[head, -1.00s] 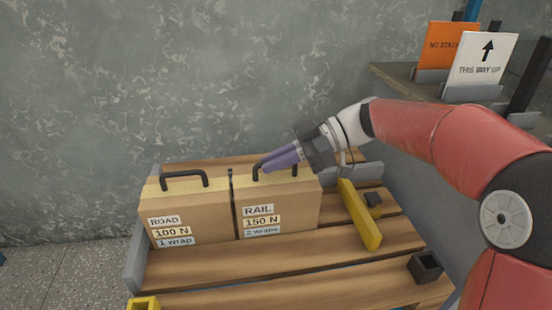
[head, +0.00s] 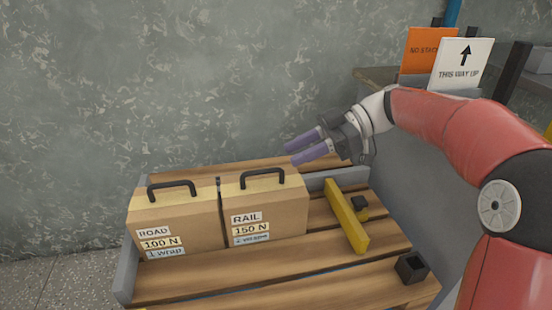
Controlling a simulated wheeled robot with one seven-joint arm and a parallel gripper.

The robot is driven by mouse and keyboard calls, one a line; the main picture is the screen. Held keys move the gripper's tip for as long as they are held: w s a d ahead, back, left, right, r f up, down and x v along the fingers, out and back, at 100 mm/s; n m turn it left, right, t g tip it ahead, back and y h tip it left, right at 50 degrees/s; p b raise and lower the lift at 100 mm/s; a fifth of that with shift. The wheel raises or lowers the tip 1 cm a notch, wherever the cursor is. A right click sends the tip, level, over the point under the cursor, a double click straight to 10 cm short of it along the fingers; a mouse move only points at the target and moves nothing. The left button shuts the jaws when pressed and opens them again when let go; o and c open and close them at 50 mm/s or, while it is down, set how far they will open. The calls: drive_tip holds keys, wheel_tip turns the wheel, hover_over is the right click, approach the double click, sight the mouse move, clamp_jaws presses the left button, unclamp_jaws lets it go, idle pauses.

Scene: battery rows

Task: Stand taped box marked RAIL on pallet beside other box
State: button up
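The box marked RAIL (head: 280,212), labelled 150 N and 2 wraps, stands upright on the wooden pallet (head: 290,265). It has a yellowish tape strip along its top and a black handle. The box marked ROAD (head: 200,219), labelled 100 N and 1 wrap, stands upright directly to its left, with only a thin dark gap between them. My gripper (head: 291,153) is open and empty, its two purple fingers apart. It is above and beyond the RAIL box's handle, clear of it.
A yellow bar (head: 346,217) lies on the pallet right of the RAIL box, with a small black block beside it. A black square socket (head: 411,267) is at the pallet's right front. Signs, one reading THIS WAY UP (head: 463,64), stand on a counter behind my arm.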

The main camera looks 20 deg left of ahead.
drive_tip(key=s+d+f+m+t+h, duration=0.3)
drive_tip(key=s+d+m, duration=0.3)
drive_tip(key=d+m, duration=0.2)
drive_tip(key=s+d+f+m+t+h, duration=0.3)
drive_tip(key=s+d+m+t+h, duration=0.1)
drive_tip(key=d+m, duration=0.4)
drive_tip(key=s+d+f+m+t+h, duration=0.4)
drive_tip(key=s+d+m, duration=0.4)
drive_tip(key=d, duration=0.3)
drive_tip(key=shift+t+h, duration=0.3)
drive_tip(key=shift+t, duration=0.5)
wheel_tip(320, 180, up, 8)
drive_tip(key=p, duration=0.8)
